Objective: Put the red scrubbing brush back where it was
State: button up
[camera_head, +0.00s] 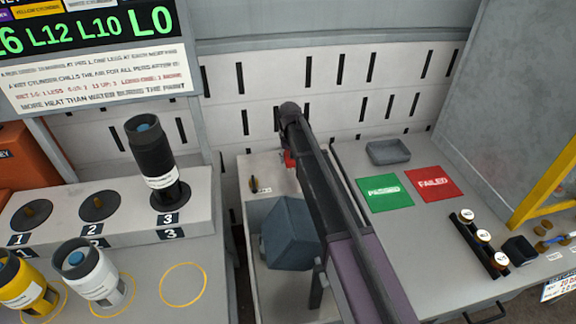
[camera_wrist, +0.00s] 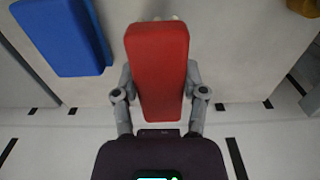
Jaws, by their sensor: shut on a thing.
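The red scrubbing brush (camera_wrist: 158,60) fills the upper middle of the wrist view as a long red block, with small pale bits at its far end. My gripper (camera_wrist: 160,82) is shut on it, one grey finger on each long side. In the head view only a small red patch of the brush (camera_head: 288,159) shows beside my dark arm, over the back of the middle counter. My arm hides most of the gripper there. I cannot tell whether the brush touches the surface under it.
A blue block (camera_wrist: 62,38) lies left of the brush in the wrist view. In the head view, a blue-grey box (camera_head: 290,235) sits tilted by the basin. Black (camera_head: 152,155) and white (camera_head: 92,275) cylinders stand left. A grey tray (camera_head: 388,151) and green (camera_head: 385,193) and red (camera_head: 434,184) pads lie right.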

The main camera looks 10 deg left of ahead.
jog(key=shift+f+b, duration=1.2)
jog(key=shift+f, duration=0.3)
jog(key=shift+f, duration=0.2)
jog(key=o, duration=1)
jog(key=shift+r, duration=0.2)
notch_tip(320, 180, up, 12)
jog(key=p, duration=1.2)
jog(key=shift+d, duration=0.15)
